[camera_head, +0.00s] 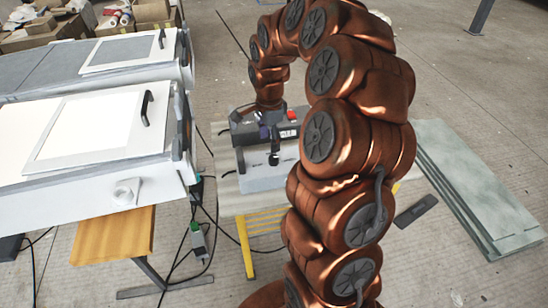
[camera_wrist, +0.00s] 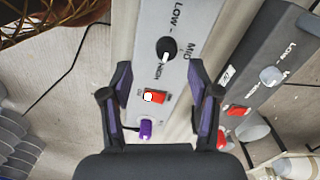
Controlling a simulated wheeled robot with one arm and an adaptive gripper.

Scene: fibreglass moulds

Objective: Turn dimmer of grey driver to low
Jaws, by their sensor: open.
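The light grey driver (camera_wrist: 196,22) runs up the middle of the wrist view. Its black dimmer knob (camera_wrist: 167,45) has a white mark pointing down towards HIGH; LOW is at the opposite end of the scale and MID to the right. A red rocker switch (camera_wrist: 154,96) and a purple fitting (camera_wrist: 145,130) sit below it. My gripper (camera_wrist: 160,72) is open above the driver, its fingers on either side of the panel. The knob is beyond the fingertips, not between them. In the head view the light grey driver (camera_head: 262,180) lies on a bench; my gripper is hard to make out there.
A dark grey driver (camera_wrist: 262,55) with a pale knob (camera_wrist: 270,76) and red switch (camera_wrist: 239,111) is close on the right. White-lidded cases (camera_head: 92,125) stand left of the bench in the head view. Cables (camera_head: 205,205) hang beside the bench; grey-green sheets (camera_head: 475,190) lie on the right floor.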

